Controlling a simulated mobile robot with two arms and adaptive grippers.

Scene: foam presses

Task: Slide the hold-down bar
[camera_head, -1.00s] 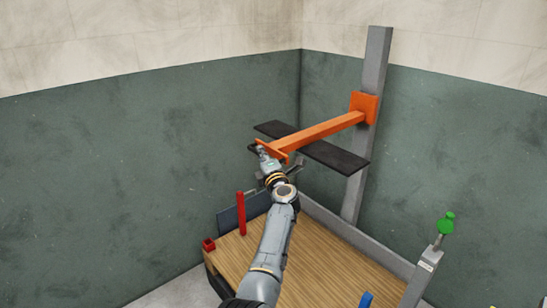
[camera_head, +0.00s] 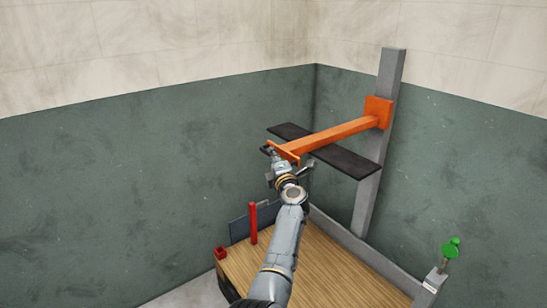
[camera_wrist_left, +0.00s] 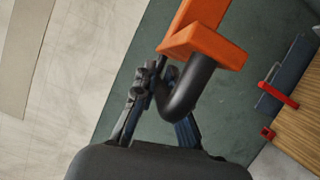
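The orange hold-down bar (camera_head: 335,134) reaches out from an orange bracket (camera_head: 378,113) on an upright grey post (camera_head: 370,190). A dark flat plate (camera_head: 350,163) sits under the bar, crosswise to it, high above the wooden table. A black curved handle (camera_wrist_left: 184,98) is at the bar's free end, below an orange end plate (camera_wrist_left: 205,45) in the left wrist view. My left gripper (camera_head: 279,163) is at this end; its fingers (camera_wrist_left: 158,88) lie around the handle and look shut on it, partly hidden behind it. My right gripper is out of view.
The wooden table (camera_head: 315,275) below has a red upright rod (camera_head: 253,222), a small red block (camera_head: 221,252) and a dark blue panel (camera_head: 239,226) at its left. A green knob (camera_head: 451,247) stands at right. Plain walls form a corner behind.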

